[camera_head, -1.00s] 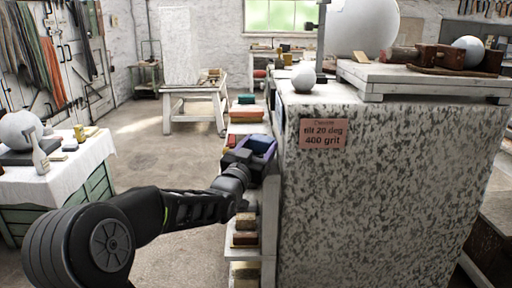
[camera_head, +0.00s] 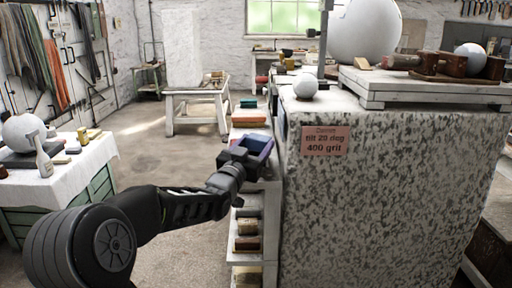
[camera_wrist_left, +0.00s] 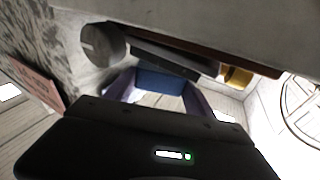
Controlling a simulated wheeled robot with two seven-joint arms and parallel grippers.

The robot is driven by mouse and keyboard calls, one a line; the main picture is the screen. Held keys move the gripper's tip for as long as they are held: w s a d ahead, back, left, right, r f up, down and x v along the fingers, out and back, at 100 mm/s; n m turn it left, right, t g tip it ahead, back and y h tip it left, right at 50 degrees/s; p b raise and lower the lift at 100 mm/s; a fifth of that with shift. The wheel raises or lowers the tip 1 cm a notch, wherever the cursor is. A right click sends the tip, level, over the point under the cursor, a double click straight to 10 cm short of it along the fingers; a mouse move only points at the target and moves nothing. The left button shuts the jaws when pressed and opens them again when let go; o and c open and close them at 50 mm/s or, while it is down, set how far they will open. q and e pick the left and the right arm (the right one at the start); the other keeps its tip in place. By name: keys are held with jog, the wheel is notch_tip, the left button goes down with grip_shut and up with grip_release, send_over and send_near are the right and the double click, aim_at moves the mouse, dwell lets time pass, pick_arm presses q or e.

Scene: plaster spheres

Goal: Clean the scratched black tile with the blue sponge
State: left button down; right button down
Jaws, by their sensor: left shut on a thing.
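My left gripper (camera_head: 262,149) is at the narrow white shelf along the left side of the speckled block. It is shut on the blue sponge, which shows as a blue piece (camera_wrist_left: 160,82) between the two purplish fingers in the left wrist view. In the head view the hand hides most of the sponge. A long dark slab (camera_wrist_left: 165,60) lies beyond the fingers in the left wrist view; I cannot tell whether it is the scratched black tile. I cannot make out scratches anywhere. My right gripper is in neither view.
The speckled block (camera_head: 390,190) with a pink sign (camera_head: 325,140) stands just right of the hand. A small white ball (camera_head: 305,86) sits on its top edge. Orange (camera_head: 249,121) and teal (camera_head: 248,103) blocks lie behind the hand. Open floor lies to the left.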

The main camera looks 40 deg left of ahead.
pick_arm(q)
jog(key=shift+r, duration=0.9)
jog(key=shift+r+p, duration=0.15)
jog(key=shift+p, duration=0.15)
jog(key=shift+w+d+r+p, duration=0.15)
jog(key=shift+r+p, duration=0.65)
jog(key=shift+r, duration=1.1)
jog(key=shift+f, duration=0.1)
